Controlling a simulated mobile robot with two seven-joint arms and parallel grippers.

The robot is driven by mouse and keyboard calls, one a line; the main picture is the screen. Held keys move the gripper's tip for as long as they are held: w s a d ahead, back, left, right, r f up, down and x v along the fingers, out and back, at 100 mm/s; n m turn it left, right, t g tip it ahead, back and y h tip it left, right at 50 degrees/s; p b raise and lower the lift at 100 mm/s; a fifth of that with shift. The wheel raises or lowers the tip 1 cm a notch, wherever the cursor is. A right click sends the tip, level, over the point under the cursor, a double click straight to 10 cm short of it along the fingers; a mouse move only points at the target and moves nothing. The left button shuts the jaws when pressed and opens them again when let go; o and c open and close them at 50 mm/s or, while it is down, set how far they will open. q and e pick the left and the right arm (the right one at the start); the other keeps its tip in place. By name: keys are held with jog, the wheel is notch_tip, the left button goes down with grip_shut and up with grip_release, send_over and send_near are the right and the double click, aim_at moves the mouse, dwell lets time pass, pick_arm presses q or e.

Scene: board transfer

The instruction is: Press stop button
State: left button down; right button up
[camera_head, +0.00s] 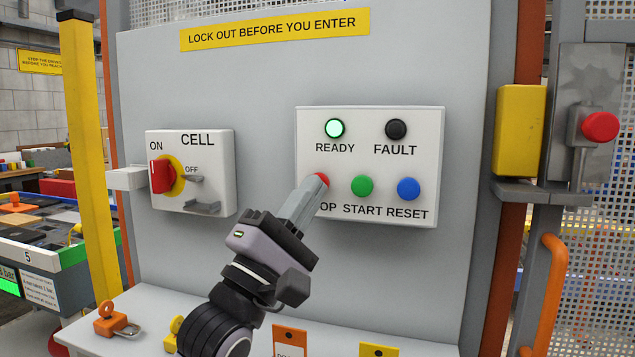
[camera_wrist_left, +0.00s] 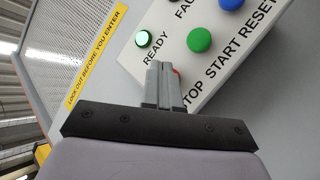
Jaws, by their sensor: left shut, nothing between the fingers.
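The red stop button (camera_head: 323,178) is on the lower left of the white control panel (camera_head: 420,160). It is mostly hidden behind my left gripper's fingertips, and its label is partly covered, with only "OP" showing. My left gripper (camera_head: 318,184) is shut and empty, its fingertips at the red button. I cannot tell whether they touch it. My right gripper is not in view.
The green start button (camera_head: 362,186) and blue reset button (camera_head: 408,189) sit to the right. Above are the lit green ready lamp (camera_head: 334,128) and dark fault lamp (camera_head: 396,129). A cell switch box (camera_head: 215,160) is on the left. Padlocks (camera_head: 116,323) lie on the shelf below.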

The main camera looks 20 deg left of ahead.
pick_arm(q)
jog(key=shift+w, duration=0.45)
dwell(0.6)
jog(key=shift+s, duration=0.1)
jog(key=shift+s+p, duration=0.4)
jog(key=shift+s, duration=0.35)
jog(key=shift+s, duration=0.1)
jog(key=s+p, duration=0.1)
jog(key=s, duration=0.3)
jog(key=shift+s+a, duration=0.15)
jog(key=shift+s, duration=0.25)
dwell(0.4)
